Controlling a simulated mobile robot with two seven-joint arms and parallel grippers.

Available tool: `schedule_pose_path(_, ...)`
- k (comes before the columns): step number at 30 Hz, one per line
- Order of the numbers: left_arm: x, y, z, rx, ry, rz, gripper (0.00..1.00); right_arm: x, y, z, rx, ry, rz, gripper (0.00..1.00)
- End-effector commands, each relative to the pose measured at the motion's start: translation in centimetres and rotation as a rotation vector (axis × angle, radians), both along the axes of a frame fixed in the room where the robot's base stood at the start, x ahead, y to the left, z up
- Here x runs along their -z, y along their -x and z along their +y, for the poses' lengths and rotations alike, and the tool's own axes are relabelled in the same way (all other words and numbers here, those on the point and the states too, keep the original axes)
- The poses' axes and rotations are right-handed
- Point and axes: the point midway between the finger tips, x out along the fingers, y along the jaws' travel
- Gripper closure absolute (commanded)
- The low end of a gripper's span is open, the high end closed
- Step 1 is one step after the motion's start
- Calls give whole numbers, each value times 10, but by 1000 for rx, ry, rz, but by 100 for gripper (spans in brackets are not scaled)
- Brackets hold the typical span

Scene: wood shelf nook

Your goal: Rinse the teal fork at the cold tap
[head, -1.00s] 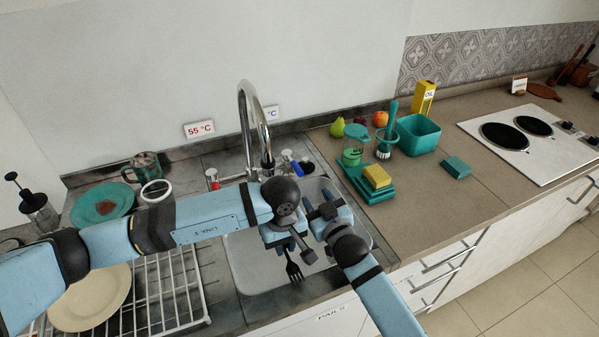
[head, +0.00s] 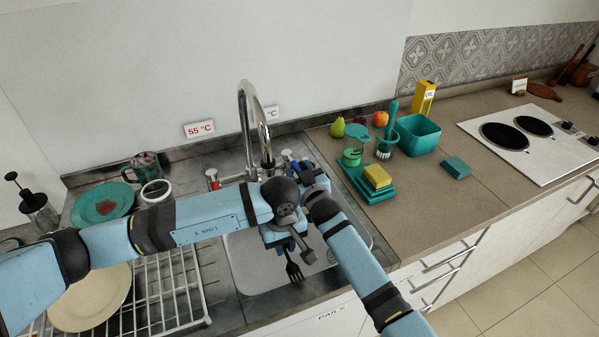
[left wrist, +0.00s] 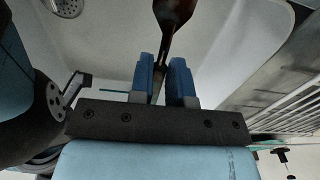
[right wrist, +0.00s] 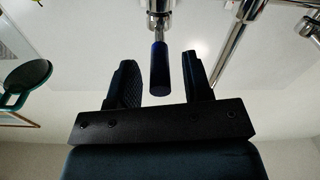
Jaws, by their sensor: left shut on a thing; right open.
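The fork (head: 293,268) looks dark in the head view, tines down over the sink basin (head: 255,272). My left gripper (left wrist: 165,85) is shut on the fork, whose dark neck (left wrist: 173,20) shows beyond the fingers. The chrome tap (head: 244,110) stands behind the basin, with its spout left of and behind the fork. The blue cold handle (right wrist: 160,70) is between the open fingers of my right gripper (right wrist: 165,85), with gaps visible on both sides. In the head view my right arm partly hides that handle. I see no water running.
A red handle (head: 212,179) and a 55 °C sign (head: 199,129) are left of the tap. A dish rack (head: 175,290) with a cream plate (head: 90,298) is at left. A yellow sponge (head: 377,176) on a teal tray and a teal bin (head: 417,134) are at right.

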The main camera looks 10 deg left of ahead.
Motion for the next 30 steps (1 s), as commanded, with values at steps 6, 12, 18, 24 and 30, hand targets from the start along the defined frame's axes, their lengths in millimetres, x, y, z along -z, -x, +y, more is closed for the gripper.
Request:
schedule_pose_path(6,0,0,0,0,0,0,100,0,0,0,0,1,1,94)
schedule_pose_path(12,0,0,0,0,0,0,100,0,0,0,-2,1,0,100)
schedule_pose_path(18,0,0,0,0,0,0,100,-3,-5,-5,-64,5,-10,100)
schedule_pose_path(24,0,0,0,0,0,0,100,-3,-11,-11,-170,4,-9,100)
schedule_pose_path(30,0,0,0,0,0,0,100,-1,-14,-16,-229,1,-2,100)
